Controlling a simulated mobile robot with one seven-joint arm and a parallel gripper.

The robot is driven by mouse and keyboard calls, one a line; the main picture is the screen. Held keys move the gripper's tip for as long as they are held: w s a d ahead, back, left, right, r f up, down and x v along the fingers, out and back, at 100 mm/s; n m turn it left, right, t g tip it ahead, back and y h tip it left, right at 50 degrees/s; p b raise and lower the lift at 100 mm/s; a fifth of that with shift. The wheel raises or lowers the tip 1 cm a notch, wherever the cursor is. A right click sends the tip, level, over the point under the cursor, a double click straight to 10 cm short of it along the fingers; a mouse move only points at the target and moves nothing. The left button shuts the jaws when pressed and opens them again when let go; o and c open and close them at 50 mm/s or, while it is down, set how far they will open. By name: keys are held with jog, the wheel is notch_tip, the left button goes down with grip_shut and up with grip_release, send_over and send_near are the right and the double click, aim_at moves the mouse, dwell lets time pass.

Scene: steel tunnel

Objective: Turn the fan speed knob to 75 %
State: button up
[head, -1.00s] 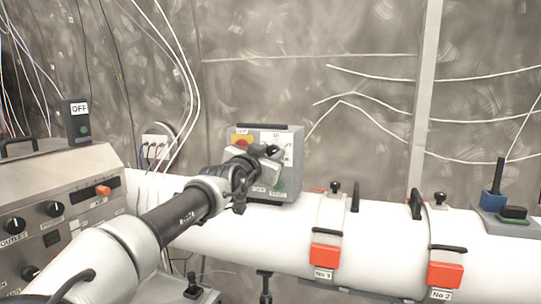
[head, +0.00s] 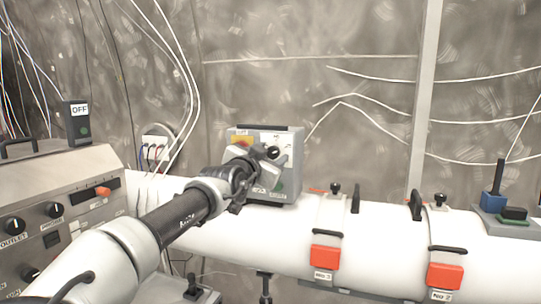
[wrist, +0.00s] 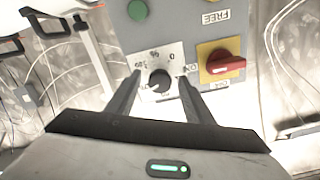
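The fan speed knob (head: 273,152) is a small black knob on a white dial plate, on the front of a grey control box (head: 293,178). In the wrist view the knob (wrist: 158,80) shows upside down, with a percent sign and numbers around it; I cannot read its setting surely. My gripper (wrist: 160,75) is open, with one dark finger on each side of the knob in that view. A gap shows between each finger and the knob. In the head view my gripper (head: 268,158) is right in front of the box, beside and below the knob.
A red switch on a yellow plate (wrist: 222,67) lies close beside the dial in the wrist view, and a green button (wrist: 137,10) is farther off. A white pipe (head: 385,225) with orange-red clamps runs beside the box. A steel console (head: 85,165) stands at the left.

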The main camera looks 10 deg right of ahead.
jog(key=p+v, duration=0.1)
jog(key=v, duration=1.6)
jog(key=shift+s, duration=0.2)
